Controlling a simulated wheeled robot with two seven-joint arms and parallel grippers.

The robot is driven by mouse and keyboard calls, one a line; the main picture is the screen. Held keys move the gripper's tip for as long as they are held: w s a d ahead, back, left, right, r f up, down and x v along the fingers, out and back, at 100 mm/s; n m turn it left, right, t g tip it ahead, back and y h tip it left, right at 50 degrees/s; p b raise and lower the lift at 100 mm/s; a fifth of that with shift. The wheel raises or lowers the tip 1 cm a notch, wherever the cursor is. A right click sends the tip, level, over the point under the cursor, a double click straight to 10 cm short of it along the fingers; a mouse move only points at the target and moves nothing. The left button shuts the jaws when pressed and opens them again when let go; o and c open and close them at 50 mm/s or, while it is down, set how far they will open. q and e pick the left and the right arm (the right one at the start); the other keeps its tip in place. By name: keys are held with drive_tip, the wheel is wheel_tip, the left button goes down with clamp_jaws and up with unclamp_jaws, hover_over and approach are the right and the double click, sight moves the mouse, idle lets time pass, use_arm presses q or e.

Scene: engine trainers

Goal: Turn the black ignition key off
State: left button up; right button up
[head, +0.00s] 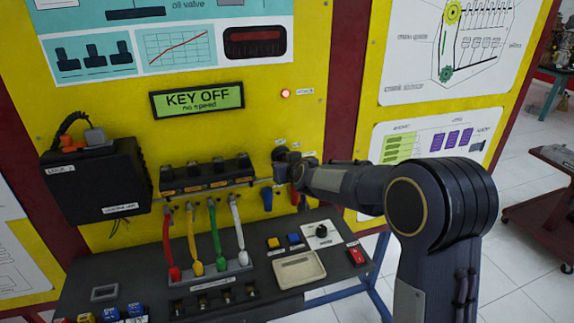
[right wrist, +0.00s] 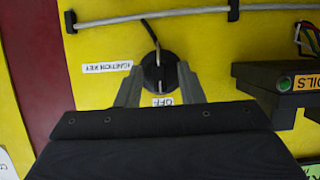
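The black ignition key (right wrist: 158,75) sits in a round switch on the yellow panel in the right wrist view. Labels "IGNITION KEY" (right wrist: 107,67) and "OFF" (right wrist: 163,101) are beside it. My right gripper (right wrist: 159,86) is open, with one grey finger on each side of the key. I cannot tell whether the fingers touch it. In the head view my right gripper (head: 288,168) is at the panel and mostly hides the key. The green display (head: 198,100) reads "KEY OFF" with "no speed" below. My left gripper is not in view.
A black box (head: 97,183) and a coil rail (head: 207,175) are on the panel left of my gripper. A red lamp (head: 285,93) glows above.

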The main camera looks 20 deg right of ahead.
drive_tip(key=v, duration=0.7)
drive_tip(key=shift+s+p, duration=0.3)
drive_tip(key=shift+s, duration=0.1)
drive_tip(key=shift+s+r, duration=0.1)
drive_tip(key=shift+r, duration=0.05)
drive_tip(key=s+f+g+y, duration=0.1)
drive_tip(key=s+f+g, duration=0.1)
drive_tip(key=s, duration=1)
drive_tip(key=s+f+m+g+y, duration=0.1)
drive_tip(key=s+f+g, duration=0.1)
drive_tip(key=s, duration=1.1)
drive_tip(key=s+f+m+g+y, duration=0.1)
drive_tip(key=s+f+g, duration=0.2)
drive_tip(key=s, duration=0.9)
drive_tip(key=shift+s+d+g, duration=0.15)
drive_tip(key=shift+s+g, duration=0.2)
drive_tip(key=shift+g, duration=0.05)
